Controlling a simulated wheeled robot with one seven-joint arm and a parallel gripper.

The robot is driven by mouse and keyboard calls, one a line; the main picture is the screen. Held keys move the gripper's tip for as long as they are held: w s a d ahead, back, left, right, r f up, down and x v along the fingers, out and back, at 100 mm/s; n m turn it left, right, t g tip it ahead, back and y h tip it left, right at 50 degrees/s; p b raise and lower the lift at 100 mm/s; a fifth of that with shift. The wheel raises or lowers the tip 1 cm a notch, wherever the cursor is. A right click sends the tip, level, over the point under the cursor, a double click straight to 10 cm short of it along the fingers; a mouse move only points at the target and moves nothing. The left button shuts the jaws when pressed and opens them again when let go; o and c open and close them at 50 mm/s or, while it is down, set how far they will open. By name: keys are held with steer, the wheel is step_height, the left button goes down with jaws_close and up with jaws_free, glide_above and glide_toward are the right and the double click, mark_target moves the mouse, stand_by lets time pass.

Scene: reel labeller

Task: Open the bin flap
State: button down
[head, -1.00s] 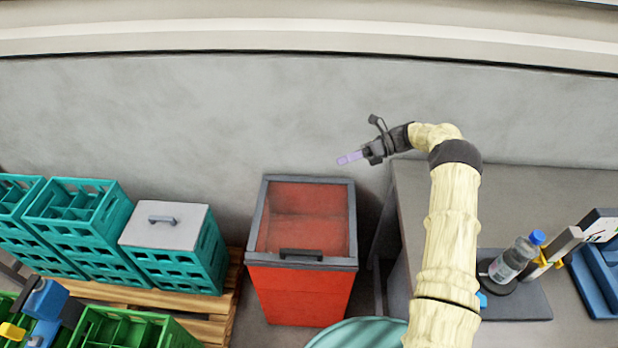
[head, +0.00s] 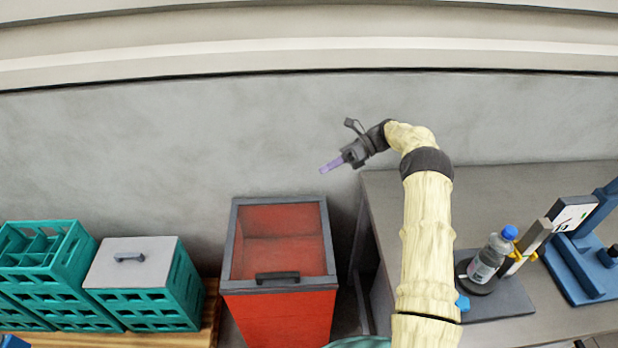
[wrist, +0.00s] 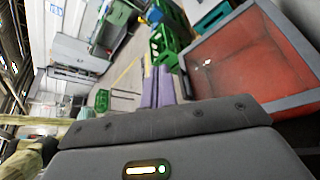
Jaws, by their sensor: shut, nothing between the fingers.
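The red bin (head: 285,318) stands against the wall, left of the grey worktop. Its flap (head: 284,240) is a see-through panel in a dark frame on top, with a dark handle (head: 277,278) at the front edge. The flap appears closed, lying flat on the bin. My gripper (head: 324,170) is above and behind the bin's right rear corner, apart from it. Its purple fingers are shut and empty. In the wrist view the shut fingers (wrist: 158,85) point away, with the framed red flap (wrist: 255,55) on the right side, not touched.
Left of the bin, teal crates (head: 45,265) stand on a wooden pallet, one with a grey handled lid (head: 133,262). Right of it, the worktop (head: 500,190) carries a bottle (head: 490,260) and a blue device (head: 590,260). Air above the bin is clear.

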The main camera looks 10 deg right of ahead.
steer(key=s+d+r+n+t+h, duration=0.1)
steer(key=s+r+n+t+h, duration=0.2)
steer(key=s+n+h, duration=0.3)
steer(key=s+d+r+n+t+h, duration=0.1)
steer(key=s+n+h, duration=0.6)
steer(key=s+n, duration=1)
steer(key=s+r+t, duration=0.1)
steer(key=s+t, duration=0.1)
steer(key=s, duration=0.6)
steer(key=shift+s+d+r, duration=0.15)
steer(key=shift+s+r, duration=0.15)
steer(key=shift+r, duration=0.1)
